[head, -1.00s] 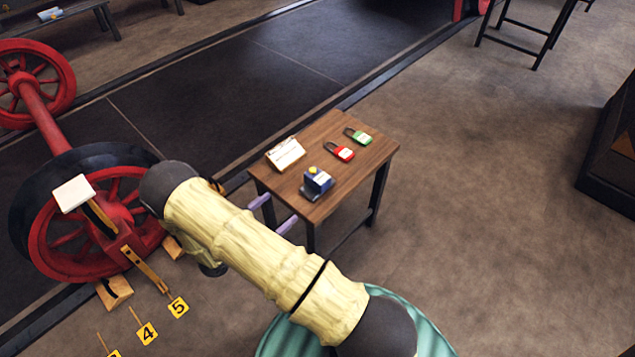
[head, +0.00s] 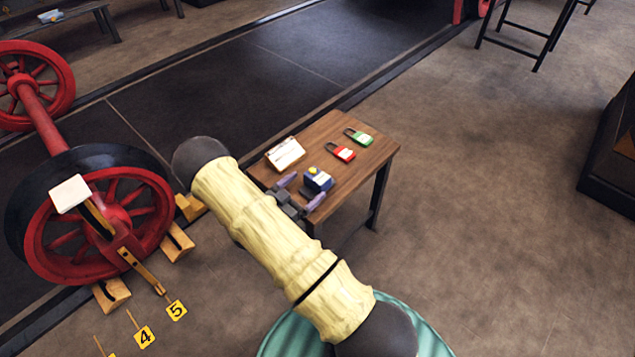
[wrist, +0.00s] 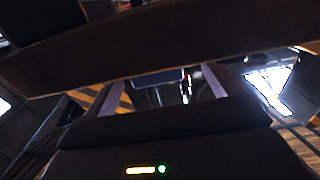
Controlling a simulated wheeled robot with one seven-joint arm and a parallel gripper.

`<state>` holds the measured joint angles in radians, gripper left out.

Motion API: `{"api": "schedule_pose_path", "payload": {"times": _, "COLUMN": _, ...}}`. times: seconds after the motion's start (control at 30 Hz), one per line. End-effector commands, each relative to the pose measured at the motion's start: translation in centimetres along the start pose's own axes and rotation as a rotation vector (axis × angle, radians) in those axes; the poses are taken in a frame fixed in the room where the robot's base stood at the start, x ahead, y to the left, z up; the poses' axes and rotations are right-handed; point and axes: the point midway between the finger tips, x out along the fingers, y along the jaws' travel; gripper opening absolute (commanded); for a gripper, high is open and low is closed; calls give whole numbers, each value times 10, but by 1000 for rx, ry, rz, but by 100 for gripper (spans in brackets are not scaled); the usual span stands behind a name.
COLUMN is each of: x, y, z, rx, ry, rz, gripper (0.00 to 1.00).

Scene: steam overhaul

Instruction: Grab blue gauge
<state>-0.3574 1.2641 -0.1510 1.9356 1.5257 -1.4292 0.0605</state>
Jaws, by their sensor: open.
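The blue gauge (head: 318,180), a small blue block with a yellow top and a pale label, sits near the front left edge of the small wooden table (head: 345,185). My gripper (head: 302,191) is open, its two purple fingers at the table's near edge, one on each side of the gauge's near end. Whether they touch it I cannot tell. In the wrist view the fingers (wrist: 164,92) stand apart, with a dark bluish shape between them that I cannot identify for sure.
A red padlock (head: 341,152), a green padlock (head: 359,137) and a white-faced box (head: 285,154) share the tabletop with the gauge. A red wheel set (head: 95,225) with wooden chocks and numbered yellow markers stands left.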

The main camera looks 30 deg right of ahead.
Motion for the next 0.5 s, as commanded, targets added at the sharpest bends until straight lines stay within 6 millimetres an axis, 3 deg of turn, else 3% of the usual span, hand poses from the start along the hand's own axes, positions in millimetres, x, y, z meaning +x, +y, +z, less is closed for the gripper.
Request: {"api": "schedule_pose_path", "payload": {"times": 0.5, "x": 52, "y": 8, "z": -2, "rx": 1, "ry": 1, "rz": 0, "gripper": 91}}
